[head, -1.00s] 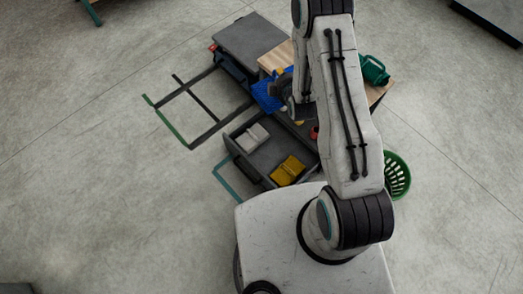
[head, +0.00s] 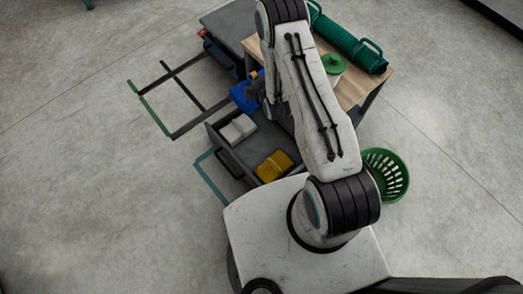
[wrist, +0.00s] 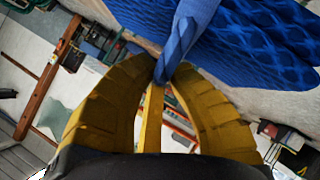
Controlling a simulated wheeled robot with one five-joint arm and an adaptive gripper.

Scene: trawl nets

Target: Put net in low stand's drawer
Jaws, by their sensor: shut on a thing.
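The blue net (head: 244,95) hangs at my gripper, just beyond the far edge of an open drawer. In the wrist view the blue net (wrist: 240,40) fills the top right, and its twisted blue strap is pinched between the yellow fingertips of my gripper (wrist: 161,76). The grey drawer (head: 264,141) is pulled out, low down, beside the wood-topped stand (head: 351,88). It holds a pale grey thing (head: 238,129) and a yellow thing (head: 273,166), with bare floor between them. In the head view my arm hides most of the gripper and part of the stand.
A green roll (head: 345,42) and a green-lidded container (head: 333,65) sit on the wooden top. A green basket (head: 387,176) stands on the floor at right. A dark grey-topped unit (head: 232,20) is behind.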

